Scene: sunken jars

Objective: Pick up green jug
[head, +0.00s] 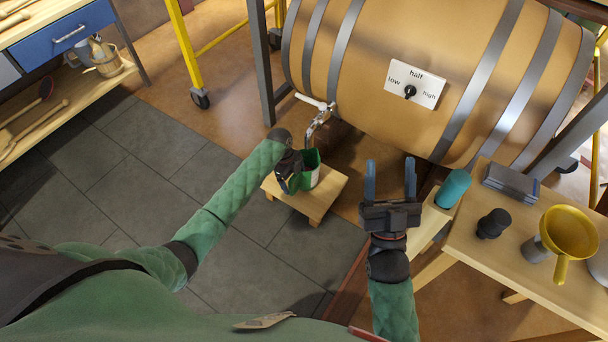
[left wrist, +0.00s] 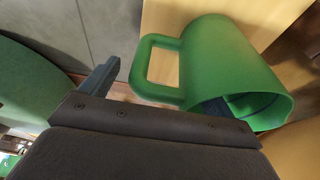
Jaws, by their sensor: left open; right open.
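The green jug (head: 311,170) stands on a low wooden stool below the barrel's tap. In the left wrist view the jug (left wrist: 222,60) fills the upper right, its handle (left wrist: 142,62) pointing left. My left gripper (head: 291,172) is open at the jug's left side and partly covers it. In the left wrist view one finger is left of the handle, apart from it. The other shows partly by the jug's mouth; whether it touches is unclear. My right gripper (head: 390,178) is open and empty, fingers pointing up the picture, right of the stool.
The small stool (head: 330,192) sits under the tap (head: 318,118) of a large barrel (head: 370,50). A table (head: 480,250) at right holds a teal cup (head: 453,188), a black jar (head: 493,223) and a yellow funnel (head: 568,232). A shelf unit (head: 100,90) stands upper left. Floor at left is clear.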

